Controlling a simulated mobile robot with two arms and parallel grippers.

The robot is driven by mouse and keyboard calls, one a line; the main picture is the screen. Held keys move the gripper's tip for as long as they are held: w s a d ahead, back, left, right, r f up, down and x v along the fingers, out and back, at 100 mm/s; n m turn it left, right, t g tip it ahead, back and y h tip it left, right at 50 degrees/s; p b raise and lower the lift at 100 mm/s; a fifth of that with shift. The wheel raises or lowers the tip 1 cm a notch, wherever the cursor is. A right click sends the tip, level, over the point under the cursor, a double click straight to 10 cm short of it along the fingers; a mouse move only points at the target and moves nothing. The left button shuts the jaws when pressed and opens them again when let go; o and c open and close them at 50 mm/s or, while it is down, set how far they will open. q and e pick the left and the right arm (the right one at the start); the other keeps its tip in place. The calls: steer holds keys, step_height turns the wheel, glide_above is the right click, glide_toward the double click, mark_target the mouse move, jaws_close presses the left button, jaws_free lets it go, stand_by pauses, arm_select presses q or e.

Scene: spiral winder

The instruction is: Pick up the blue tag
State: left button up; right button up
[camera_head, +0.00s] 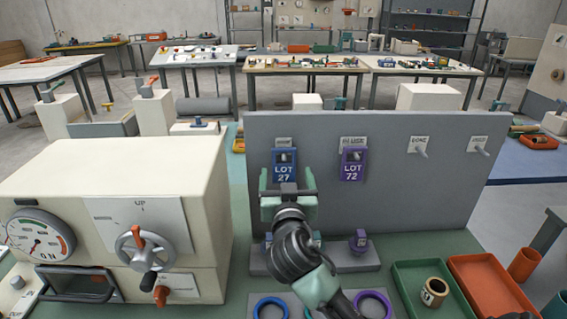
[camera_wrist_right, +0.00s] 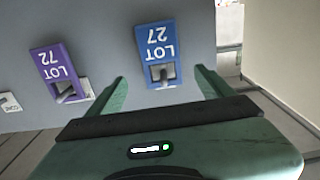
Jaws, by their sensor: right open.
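The blue tag (camera_head: 284,166) reads LOT 27 and hangs on a peg of the grey upright board. In the right wrist view the blue tag (camera_wrist_right: 152,48) appears upside down, with its peg end nearest my gripper. My right gripper (camera_head: 287,181) is open and empty in front of the board at the blue tag. In the right wrist view its fingertips (camera_wrist_right: 160,76) stand apart, one to either side of the tag. I cannot tell how much depth remains between them and the tag. My left gripper is not in view.
A purple tag (camera_head: 352,164) reading LOT 72 hangs to the right on the grey board (camera_head: 410,195). Two bare pegs (camera_head: 420,152) are further right. A cream machine with a handwheel (camera_head: 146,250) stands left. Green (camera_head: 405,290) and orange trays (camera_head: 490,285) lie front right.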

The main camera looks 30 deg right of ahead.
mark_target(284, 164)
steer(key=p+x, duration=0.2)
steer(key=x, duration=0.3)
steer(key=shift+a+f, duration=0.1)
steer(key=shift+f, duration=0.1)
steer(key=shift+w+d+f, duration=0.15)
steer(key=shift+w+d, duration=0.1)
steer(key=shift+w, duration=0.2)
steer(key=c, duration=1.5)
